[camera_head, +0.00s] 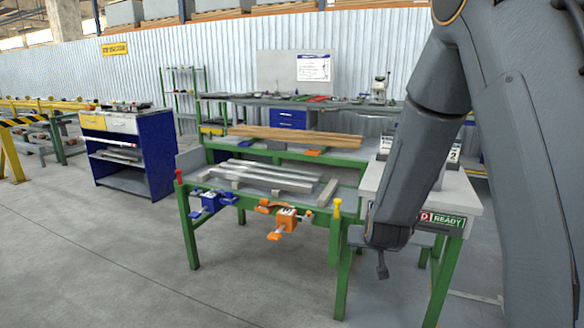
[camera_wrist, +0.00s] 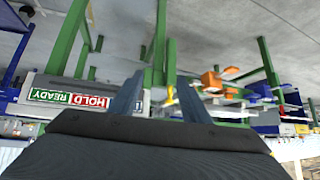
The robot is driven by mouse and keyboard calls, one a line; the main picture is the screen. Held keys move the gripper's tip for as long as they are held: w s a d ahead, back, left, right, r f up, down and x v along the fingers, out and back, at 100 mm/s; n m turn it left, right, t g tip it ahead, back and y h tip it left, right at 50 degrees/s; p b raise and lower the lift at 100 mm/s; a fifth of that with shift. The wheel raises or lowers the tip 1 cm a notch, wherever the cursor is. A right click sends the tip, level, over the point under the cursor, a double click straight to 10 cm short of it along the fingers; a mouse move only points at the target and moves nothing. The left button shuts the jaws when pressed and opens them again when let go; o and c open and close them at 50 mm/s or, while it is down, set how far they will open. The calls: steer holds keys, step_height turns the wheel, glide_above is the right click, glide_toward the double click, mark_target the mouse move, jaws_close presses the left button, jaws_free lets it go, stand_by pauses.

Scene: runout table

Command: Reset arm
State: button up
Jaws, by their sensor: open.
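My arm comes down the right side of the head view, folded, with its end hanging low in front of the small white-topped stand. My gripper (camera_wrist: 160,98) shows in the wrist view as two grey fingers spread apart, with nothing between them. In the head view only a small dark tip of my gripper (camera_head: 382,268) shows below the wrist; the arm hides part of the stand. The wrist view is upside down, with the HOLD and READY sign (camera_wrist: 68,99) to the left of the fingers.
The green runout table (camera_head: 190,235) carries grey metal bars (camera_head: 265,178). A blue clamp (camera_head: 211,202) and an orange clamp (camera_head: 286,218) sit on its front edge. The white-topped stand (camera_head: 462,195) is beside my arm. A blue cabinet (camera_head: 160,155) stands left. Open floor (camera_head: 110,260) lies in front.

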steer(key=s+r+g+p, duration=0.1)
steer(key=s+r+g, duration=0.1)
steer(key=s, duration=0.8)
steer(key=s+a+r+n+g, duration=0.1)
steer(key=s+r+g, duration=0.2)
steer(key=s, duration=0.7)
steer(key=s+a+r+n+g+y+p, duration=0.1)
steer(key=s+g, duration=0.3)
steer(key=s, duration=0.7)
steer(key=shift+r+p, duration=0.3)
steer(key=shift+r, duration=0.6)
steer(key=shift+s, duration=0.1)
